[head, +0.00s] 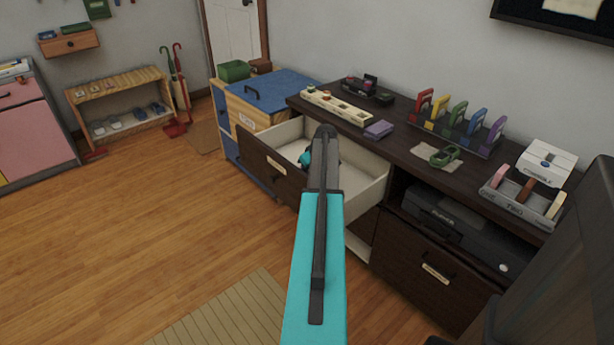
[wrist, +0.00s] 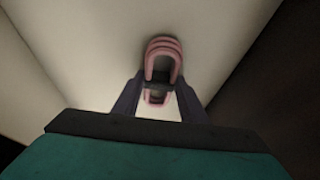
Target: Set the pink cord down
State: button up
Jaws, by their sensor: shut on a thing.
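The pink cord (wrist: 163,43) is a small looped bundle, seen in the wrist view between the fingers of my gripper (wrist: 158,95). The gripper is shut on its dark middle. It is inside the open drawer (head: 362,191), whose pale floor and walls fill the wrist view. I cannot tell whether the cord touches the floor. In the head view, my arm hides the cord, and a teal part of my gripper (head: 305,158) shows within the drawer.
The dark cabinet top (head: 400,143) holds a power strip (head: 336,107), a purple block (head: 379,130), a rack of coloured pieces (head: 457,124), a green coil (head: 444,157) and a grey tray (head: 520,206). A blue-lidded box (head: 280,90) stands beyond the drawer. The wooden floor at left is clear.

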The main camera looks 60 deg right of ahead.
jog(key=shift+f, duration=0.1)
jog(key=o, duration=1.2)
jog(key=shift+c, duration=0.2)
jog(key=v, duration=1.2)
jog(key=shift+p, duration=0.45)
